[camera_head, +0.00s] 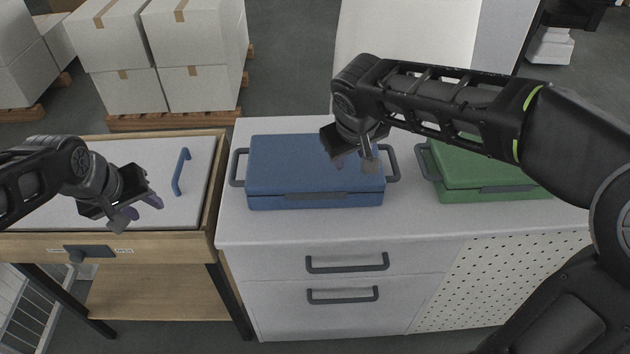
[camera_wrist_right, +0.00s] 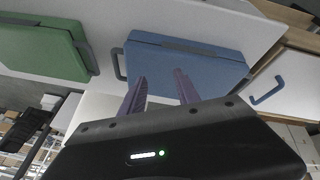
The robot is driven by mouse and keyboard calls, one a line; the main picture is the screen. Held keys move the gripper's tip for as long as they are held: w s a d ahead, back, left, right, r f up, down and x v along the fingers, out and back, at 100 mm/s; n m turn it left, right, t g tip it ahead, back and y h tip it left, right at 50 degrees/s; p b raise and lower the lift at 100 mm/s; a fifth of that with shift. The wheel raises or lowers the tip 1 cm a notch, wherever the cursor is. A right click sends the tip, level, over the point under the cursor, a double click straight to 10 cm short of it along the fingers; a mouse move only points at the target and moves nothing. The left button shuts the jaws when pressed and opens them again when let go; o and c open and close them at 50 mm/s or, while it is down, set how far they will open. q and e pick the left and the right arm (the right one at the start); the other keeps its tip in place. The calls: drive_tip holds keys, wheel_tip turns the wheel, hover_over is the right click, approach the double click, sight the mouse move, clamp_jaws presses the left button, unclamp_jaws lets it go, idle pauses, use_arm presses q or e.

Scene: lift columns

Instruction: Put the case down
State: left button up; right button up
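A blue case (camera_head: 290,165) lies flat and closed on the white counter (camera_head: 300,232), with a dark handle at each short end. My right gripper (camera_head: 354,164) is over the right part of this case, near its right handle (camera_head: 393,162). In the right wrist view its two fingers (camera_wrist_right: 160,90) are apart with nothing between them, and the blue case (camera_wrist_right: 185,70) shows beyond them. A green case (camera_head: 480,175) lies on the same counter to the right, partly hidden by my right arm. My left gripper (camera_head: 138,210) hangs over the wooden table at left, fingers apart and empty.
The wooden table (camera_head: 222,190) at left has a pale top with a blue handle (camera_head: 181,172) standing on it. The counter front has drawers with dark handles (camera_head: 346,262). Stacked white boxes (camera_head: 200,90) stand on pallets behind. The counter strip before the blue case is clear.

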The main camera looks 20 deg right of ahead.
drive_tip(key=v, duration=0.7)
drive_tip(key=shift+s+r, duration=0.2)
drive_tip(key=shift+r, duration=0.1)
